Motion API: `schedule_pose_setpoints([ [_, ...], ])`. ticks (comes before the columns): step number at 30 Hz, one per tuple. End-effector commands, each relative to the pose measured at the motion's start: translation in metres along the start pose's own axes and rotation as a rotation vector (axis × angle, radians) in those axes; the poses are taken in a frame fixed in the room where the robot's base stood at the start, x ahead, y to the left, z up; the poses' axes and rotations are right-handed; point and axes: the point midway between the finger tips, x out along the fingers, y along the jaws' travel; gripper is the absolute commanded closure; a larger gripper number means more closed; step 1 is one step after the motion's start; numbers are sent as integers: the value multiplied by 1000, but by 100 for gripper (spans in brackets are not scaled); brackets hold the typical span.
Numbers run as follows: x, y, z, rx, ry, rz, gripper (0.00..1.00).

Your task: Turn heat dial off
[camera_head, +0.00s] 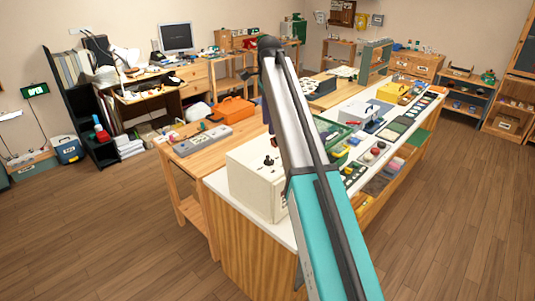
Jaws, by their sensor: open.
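A white box-shaped unit (252,188) stands on the near end of the long white-topped bench. Small dark and red parts (268,161) show on it, too small to tell whether one is the heat dial. My teal and white arm rises from the bottom of the view, crosses in front of the unit's right side and bends at a dark joint above it. A narrow dark piece hangs just left of the arm, above the unit; I cannot tell what it is. I cannot make out my gripper's fingers; the arm hides much of that area.
A wooden table at the left holds a grey panel (203,140) and an orange case (234,108). Open wooden floor (110,230) lies left and right.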

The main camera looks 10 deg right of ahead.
Motion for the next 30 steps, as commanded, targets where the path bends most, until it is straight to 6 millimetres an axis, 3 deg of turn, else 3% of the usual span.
schedule_pose_setpoints([
  [8, 14, 0, 7, -7, 0, 1, 47],
  [30, 95, 0, 8, -9, 0, 1, 47],
])
